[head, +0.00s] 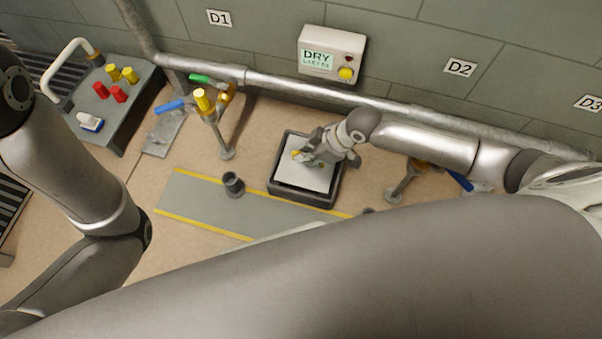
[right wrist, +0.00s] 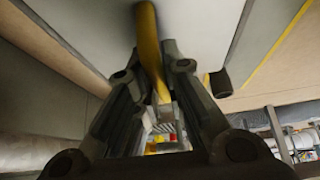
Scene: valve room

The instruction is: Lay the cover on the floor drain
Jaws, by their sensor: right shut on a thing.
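The cover, a light grey square plate (head: 303,178) with a yellow handle (head: 296,154), shows within the dark rim of the floor drain (head: 305,196) in the head view. I cannot tell whether it rests in the rim or hangs just above it. My right gripper (head: 307,156) is over the plate, shut on the handle. In the right wrist view, the yellow handle (right wrist: 148,45) runs between the fingers of the gripper (right wrist: 154,60), with the pale plate (right wrist: 200,25) behind it. My left arm shows, but its gripper does not.
A grey strip with yellow edges (head: 215,203) runs past the drain, with a dark cup (head: 233,184) on it. A pipe (head: 290,88) runs along the wall below a DRY display box (head: 331,55). Valve stands (head: 224,130) and a bench (head: 100,105) with coloured pieces stand left.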

